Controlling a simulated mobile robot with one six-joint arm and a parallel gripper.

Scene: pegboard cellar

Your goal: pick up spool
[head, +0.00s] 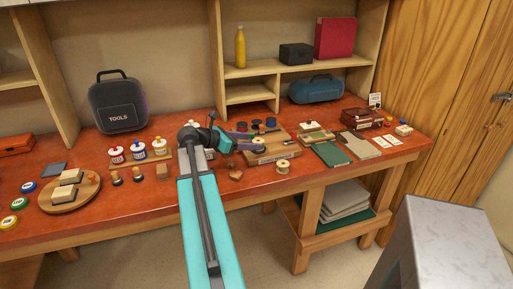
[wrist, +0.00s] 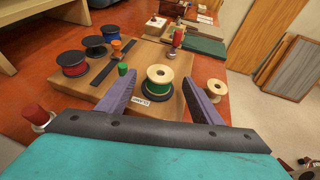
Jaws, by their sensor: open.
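In the wrist view, a wooden-flanged spool with green thread (wrist: 158,82) stands upright on a dark round base on a wooden board (wrist: 170,112). My gripper (wrist: 159,77) is open, its two purple fingers to the left and right of this spool with gaps on both sides. A plain pale spool (wrist: 215,89) stands off the board, right of the right finger; it also shows in the head view (head: 283,166) near the table's front edge. In the head view my gripper (head: 243,138) reaches over the board's left end.
Red, blue and dark spools (wrist: 73,63) and an orange one (wrist: 116,46) stand left on the board. A small green-topped item (wrist: 122,69) is close to the left finger. A red-topped white item (wrist: 39,116) is at lower left. A green mat (head: 331,154) lies right.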

